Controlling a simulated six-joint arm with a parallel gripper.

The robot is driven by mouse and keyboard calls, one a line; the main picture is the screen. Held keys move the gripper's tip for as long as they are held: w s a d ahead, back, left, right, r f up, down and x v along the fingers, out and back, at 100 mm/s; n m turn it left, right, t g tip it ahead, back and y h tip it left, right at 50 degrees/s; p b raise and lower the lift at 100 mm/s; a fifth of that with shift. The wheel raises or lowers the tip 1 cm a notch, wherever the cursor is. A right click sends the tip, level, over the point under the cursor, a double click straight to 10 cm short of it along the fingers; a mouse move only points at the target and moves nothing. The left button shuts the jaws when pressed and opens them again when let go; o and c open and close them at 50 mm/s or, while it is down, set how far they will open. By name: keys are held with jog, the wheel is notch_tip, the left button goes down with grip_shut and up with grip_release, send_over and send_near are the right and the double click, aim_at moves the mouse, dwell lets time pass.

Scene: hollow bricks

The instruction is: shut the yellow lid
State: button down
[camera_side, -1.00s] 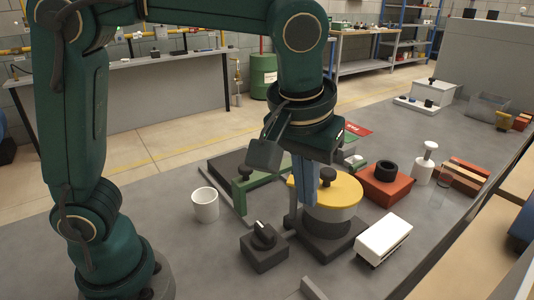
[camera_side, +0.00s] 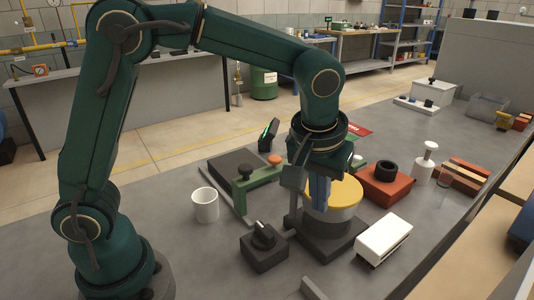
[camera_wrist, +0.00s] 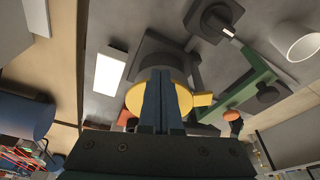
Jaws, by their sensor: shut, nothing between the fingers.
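A yellow tab (camera_wrist: 203,99) sticks out at the lid's right there. I cannot tell whether the fingers touch the lid.
A black rotary knob box (camera_side: 264,249), a white box (camera_side: 383,238) and a red block with a black ring (camera_side: 388,183) stand close around.

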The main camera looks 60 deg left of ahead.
jog(key=shift+w+a+f+n, duration=0.1)
jog(key=shift+w+n, duration=0.7)
jog(key=shift+w, duration=0.2)
